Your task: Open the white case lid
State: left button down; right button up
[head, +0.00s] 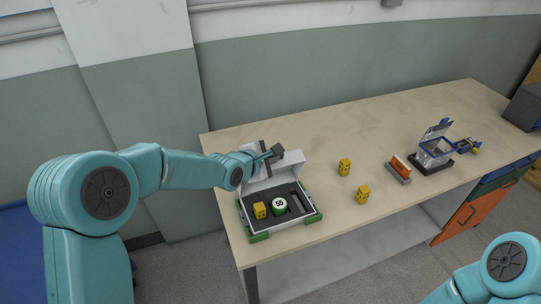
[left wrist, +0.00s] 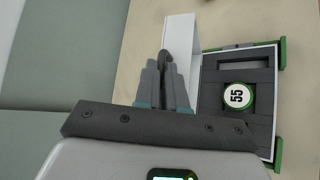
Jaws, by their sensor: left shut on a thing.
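The white case (head: 279,213), with green corners and dark foam inside, stands open on the near left part of the table. Its white lid (head: 290,167) is raised at the back edge, and it also shows in the left wrist view (left wrist: 181,32). My left gripper (head: 270,155) is at the lid's upper edge. In the left wrist view its fingers (left wrist: 167,72) are shut on the lid; the exact contact is partly hidden by the fingers. My right gripper is not in view; only part of my right arm shows at the lower right.
Beyond are an orange piece in a grey holder (head: 399,169) and a clear-sided blue device (head: 435,152). The back middle is clear.

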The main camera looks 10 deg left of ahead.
pick_arm(q)
jog(key=c, duration=1.2)
grip_release()
jog(key=shift+f, duration=0.1)
jog(key=p+v, duration=0.1)
jog(key=v, duration=1.5)
jog(key=shift+s, duration=0.2)
